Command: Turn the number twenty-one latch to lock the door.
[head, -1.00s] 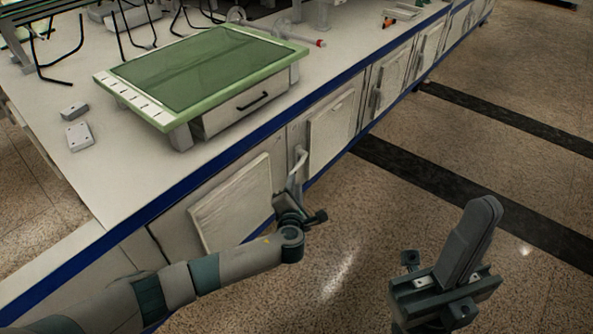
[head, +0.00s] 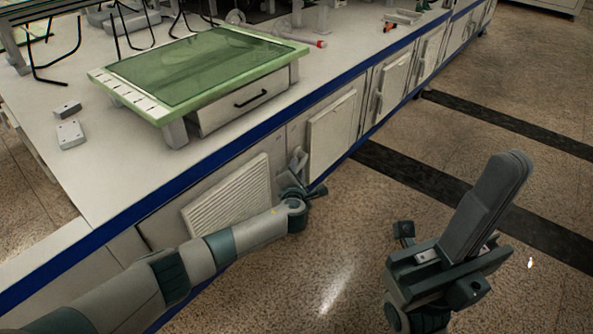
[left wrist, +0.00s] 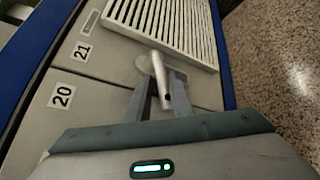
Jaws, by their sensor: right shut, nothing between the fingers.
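The number twenty-one latch (left wrist: 158,75) is a pale lever on a round base, on the cabinet front beside the label "21" (left wrist: 82,51). In the left wrist view my left gripper (left wrist: 162,82) has one finger on each side of the lever. Whether the fingers press on it cannot be made out. In the head view my left gripper (head: 296,162) is at the cabinet front and mostly covers the latch. The slatted door (left wrist: 165,22) beside it lies flush with the front. My right gripper (head: 514,163) is shut and empty, out over the floor at the right.
A label "20" (left wrist: 62,96) marks the neighbouring panel. The counter (head: 105,195) above has a blue edge and carries a green-framed glass-topped box (head: 205,72) and two small grey blocks. More doors (head: 333,128) run to the right. The floor in front is clear.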

